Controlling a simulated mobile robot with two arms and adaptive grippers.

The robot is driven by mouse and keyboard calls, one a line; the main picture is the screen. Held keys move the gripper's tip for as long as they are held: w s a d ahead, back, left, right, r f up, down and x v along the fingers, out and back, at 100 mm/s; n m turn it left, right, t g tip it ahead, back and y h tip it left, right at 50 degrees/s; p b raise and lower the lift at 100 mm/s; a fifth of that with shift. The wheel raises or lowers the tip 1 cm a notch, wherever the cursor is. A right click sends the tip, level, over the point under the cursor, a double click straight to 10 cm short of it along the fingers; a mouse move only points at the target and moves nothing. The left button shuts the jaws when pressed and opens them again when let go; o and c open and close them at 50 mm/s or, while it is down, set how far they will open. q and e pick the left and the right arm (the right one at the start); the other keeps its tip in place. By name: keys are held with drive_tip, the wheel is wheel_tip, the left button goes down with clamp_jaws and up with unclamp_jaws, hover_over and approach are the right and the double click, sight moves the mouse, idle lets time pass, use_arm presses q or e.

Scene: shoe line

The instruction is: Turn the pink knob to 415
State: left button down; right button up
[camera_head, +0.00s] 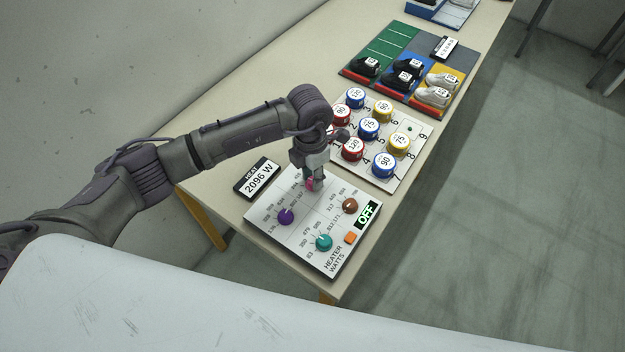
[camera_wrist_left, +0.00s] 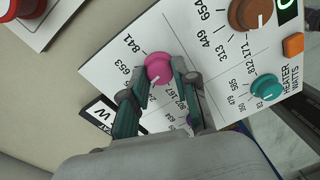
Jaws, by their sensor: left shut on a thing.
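The heater panel (camera_head: 302,238) is a white board on the table with purple, teal, brown and pink knobs and printed numbers. The pink knob (camera_head: 311,184) is mostly hidden under my left gripper (camera_head: 313,178) in the head view. In the left wrist view the pink knob (camera_wrist_left: 158,68) sits between the two fingers of my left gripper (camera_wrist_left: 160,84), which is shut on it. A white pointer mark shows on the knob, toward the lower left. Labels 841 and 653 show beside it; I cannot make out 415. My right gripper is not in view.
The purple knob (camera_head: 286,216), teal knob (camera_head: 323,242) and brown knob (camera_head: 350,205) are close by. An orange button (camera_head: 351,238) lies beside a green OFF display (camera_head: 367,214). A sign reads 2096 W (camera_head: 258,178). A board with several coloured canisters (camera_head: 400,165) stands behind.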

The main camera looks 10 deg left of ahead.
use_arm(q)
drive_tip(key=shift+m+b, duration=0.75)
drive_tip(key=shift+m, duration=0.15)
drive_tip(key=c, duration=0.9)
unclamp_jaws()
drive_tip(key=shift+r, duration=0.15)
drive_tip(key=r, duration=1.1)
drive_tip(key=shift+w+a+r, duration=0.15)
drive_tip(key=shift+w+r, duration=0.1)
drive_tip(key=shift+r, duration=0.15)
